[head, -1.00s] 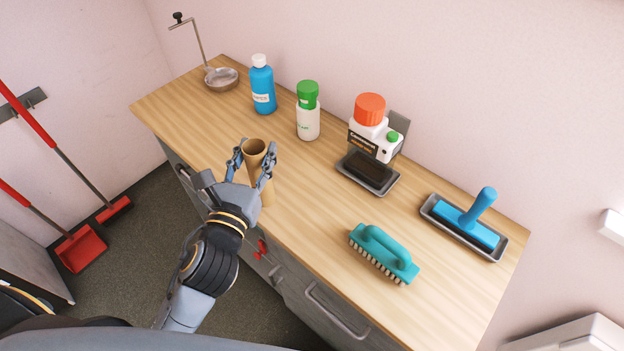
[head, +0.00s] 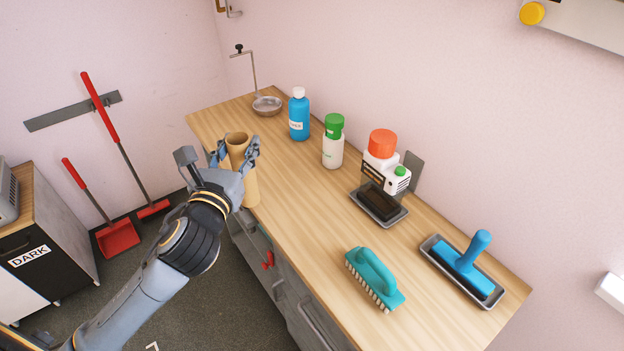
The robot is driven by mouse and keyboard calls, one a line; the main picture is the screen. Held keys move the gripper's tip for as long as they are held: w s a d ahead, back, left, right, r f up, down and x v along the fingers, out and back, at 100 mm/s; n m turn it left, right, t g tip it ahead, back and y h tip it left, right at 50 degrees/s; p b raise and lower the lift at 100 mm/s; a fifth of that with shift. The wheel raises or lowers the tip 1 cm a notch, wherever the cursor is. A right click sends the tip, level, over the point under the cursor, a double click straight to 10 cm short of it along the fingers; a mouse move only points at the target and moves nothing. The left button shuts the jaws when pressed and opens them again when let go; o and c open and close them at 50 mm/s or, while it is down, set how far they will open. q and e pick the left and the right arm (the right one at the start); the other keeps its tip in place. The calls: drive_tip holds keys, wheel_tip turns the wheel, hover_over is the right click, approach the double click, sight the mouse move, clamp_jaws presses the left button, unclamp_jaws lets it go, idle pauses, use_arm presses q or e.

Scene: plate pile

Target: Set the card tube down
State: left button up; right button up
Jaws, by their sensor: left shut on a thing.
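The card tube (head: 238,142) is a tan, hollow, open-topped cylinder, held roughly upright with a slight tilt at the left front edge of the wooden counter (head: 290,220). My left gripper (head: 236,152) is shut on the tube, with a finger on each side near its upper part. The tube's lower end (head: 251,193) shows below the hand, by the counter's front edge; I cannot tell whether it touches the top. The middle of the tube is partly hidden by the hand. My right gripper is not in view.
A metal bowl stand (head: 267,105), a blue bottle (head: 299,118) and a green-capped bottle (head: 333,145) stand along the back. A teal brush (head: 374,278) and a blue-handled tool (head: 468,262) lie right. The counter's centre is clear.

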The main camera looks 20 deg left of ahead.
use_arm(q)
drive_tip(key=w+d+f, duration=0.8)
drive_tip(key=d+f, duration=0.2)
drive_tip(key=f, duration=0.2)
drive_tip(key=shift+d+f+b, duration=0.3)
drive_tip(key=shift+d+b, duration=0.05)
drive_tip(key=shift+b, duration=0.05)
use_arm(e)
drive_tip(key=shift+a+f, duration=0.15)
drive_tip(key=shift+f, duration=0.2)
use_arm(q)
drive_tip(key=shift+f, duration=0.15)
drive_tip(key=o, duration=0.9)
drive_tip(key=shift+c, duration=0.2)
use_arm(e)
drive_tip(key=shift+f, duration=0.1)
